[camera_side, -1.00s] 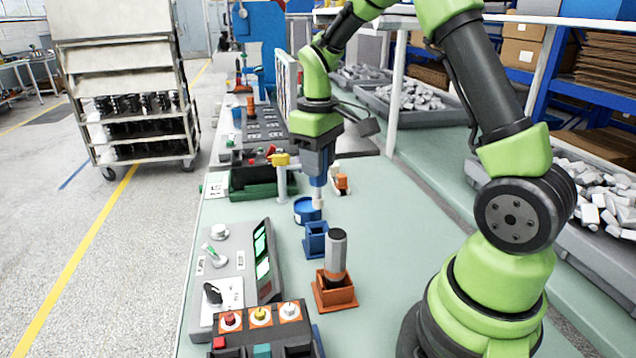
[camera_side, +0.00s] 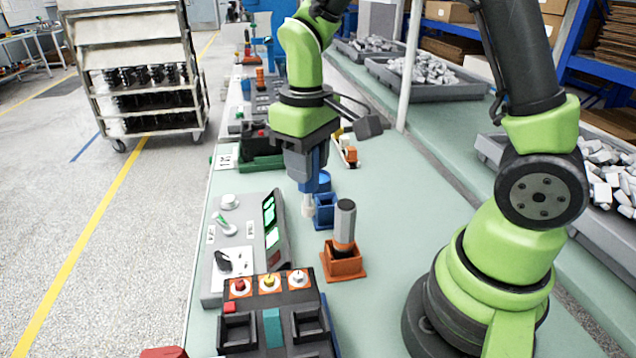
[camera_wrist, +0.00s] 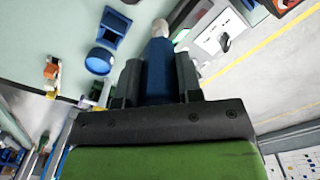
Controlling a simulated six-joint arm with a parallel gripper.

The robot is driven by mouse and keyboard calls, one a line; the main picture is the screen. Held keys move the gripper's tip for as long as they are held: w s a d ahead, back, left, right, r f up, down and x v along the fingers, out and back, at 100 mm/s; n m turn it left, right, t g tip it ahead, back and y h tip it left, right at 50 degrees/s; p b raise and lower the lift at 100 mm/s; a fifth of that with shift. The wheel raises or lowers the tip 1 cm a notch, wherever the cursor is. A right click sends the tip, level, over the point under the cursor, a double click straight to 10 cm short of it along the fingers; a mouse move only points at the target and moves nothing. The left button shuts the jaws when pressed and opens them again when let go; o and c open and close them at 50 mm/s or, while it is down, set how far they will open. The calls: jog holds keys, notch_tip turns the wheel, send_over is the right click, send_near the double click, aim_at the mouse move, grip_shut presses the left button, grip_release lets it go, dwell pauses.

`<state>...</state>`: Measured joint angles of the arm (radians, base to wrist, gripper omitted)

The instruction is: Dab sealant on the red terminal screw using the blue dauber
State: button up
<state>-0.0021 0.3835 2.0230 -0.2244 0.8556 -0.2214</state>
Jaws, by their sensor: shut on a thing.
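My gripper (camera_side: 306,172) is shut on the blue dauber (camera_wrist: 158,68), which points down with its pale tip (camera_side: 308,208) in the air in the side view. The tip hangs beside the empty-looking blue holder (camera_side: 326,212), between it and the grey control box. The red terminal screw (camera_side: 240,286) is on the dark terminal block (camera_side: 268,318) in the front, left of a yellow and a white screw. The dauber is behind and above the block, well apart from the red screw. The wrist view does not clearly show the red screw.
An orange holder (camera_side: 345,268) with a grey-topped dauber (camera_side: 345,222) stands right of the block. The grey control box (camera_side: 232,250) with a green display lies behind the block. A round blue pot (camera_wrist: 99,60) sits near the blue holder.

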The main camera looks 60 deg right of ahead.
dwell(0.4)
jog(key=w+d+f+t+y, duration=0.15)
jog(key=w+d, duration=0.25)
jog(key=d, duration=0.6)
jog(key=w+d+t+h, duration=0.15)
jog(key=w+d, duration=0.25)
jog(key=d, duration=0.5)
jog(key=shift+t+y, duration=0.4)
jog(key=shift+y, duration=0.1)
jog(key=shift+d+f, duration=0.15)
jog(key=shift+f, duration=2.45)
jog(key=shift+f, duration=0.7)
jog(key=shift+r, duration=0.1)
notch_tip(320, 180, up, 7)
